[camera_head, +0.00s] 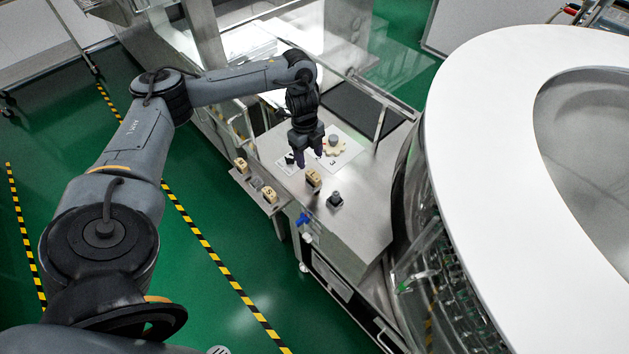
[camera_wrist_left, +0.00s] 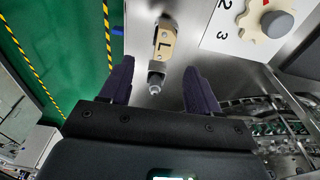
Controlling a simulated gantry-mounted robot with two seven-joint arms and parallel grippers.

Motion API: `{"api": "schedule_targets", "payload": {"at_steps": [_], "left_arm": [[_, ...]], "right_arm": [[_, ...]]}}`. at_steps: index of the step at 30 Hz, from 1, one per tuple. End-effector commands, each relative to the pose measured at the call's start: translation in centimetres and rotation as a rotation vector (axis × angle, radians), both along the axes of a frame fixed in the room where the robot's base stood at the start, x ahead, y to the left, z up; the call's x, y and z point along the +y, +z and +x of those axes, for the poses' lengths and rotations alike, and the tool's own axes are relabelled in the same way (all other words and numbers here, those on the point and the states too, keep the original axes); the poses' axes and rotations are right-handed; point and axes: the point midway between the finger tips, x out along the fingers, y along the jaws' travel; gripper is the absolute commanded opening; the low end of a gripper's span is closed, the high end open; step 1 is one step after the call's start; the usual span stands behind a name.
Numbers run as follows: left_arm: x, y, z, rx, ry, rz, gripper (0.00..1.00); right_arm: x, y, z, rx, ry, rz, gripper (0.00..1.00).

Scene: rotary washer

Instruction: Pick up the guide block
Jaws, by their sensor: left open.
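A tan guide block (camera_head: 313,178) with a dark letter on top sits on the steel table, near its left edge. My left gripper (camera_head: 309,157) hangs above the table, just behind this block in the head view. In the left wrist view the block (camera_wrist_left: 164,42), marked with an L, lies ahead of the gap between the fingers (camera_wrist_left: 158,82). A grey metal fitting shows at its near end. Two more tan blocks (camera_head: 240,165) (camera_head: 270,194) stand on a lower side shelf. My right gripper is not in view.
A white card with numbers (camera_head: 346,158) carries a tan star-shaped wheel with a grey knob (camera_head: 333,141). The large round white-topped machine (camera_head: 470,130) bounds the table on the right.

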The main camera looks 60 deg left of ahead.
Motion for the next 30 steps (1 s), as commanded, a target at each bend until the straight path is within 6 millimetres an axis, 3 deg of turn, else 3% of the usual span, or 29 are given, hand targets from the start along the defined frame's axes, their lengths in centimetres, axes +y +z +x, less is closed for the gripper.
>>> {"api": "schedule_targets", "payload": {"at_steps": [9,17,30], "left_arm": [[-0.6,-3.9,0.3,-0.003,-0.002,-0.001,0.62],[-0.7,-5.4,0.4,-0.003,-0.003,0.000,0.62],[-0.9,-9.8,1.0,-0.004,-0.002,0.000,0.62]], "right_arm": [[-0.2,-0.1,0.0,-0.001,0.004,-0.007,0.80],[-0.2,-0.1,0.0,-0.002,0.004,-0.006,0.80],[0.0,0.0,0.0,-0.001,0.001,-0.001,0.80]]}}
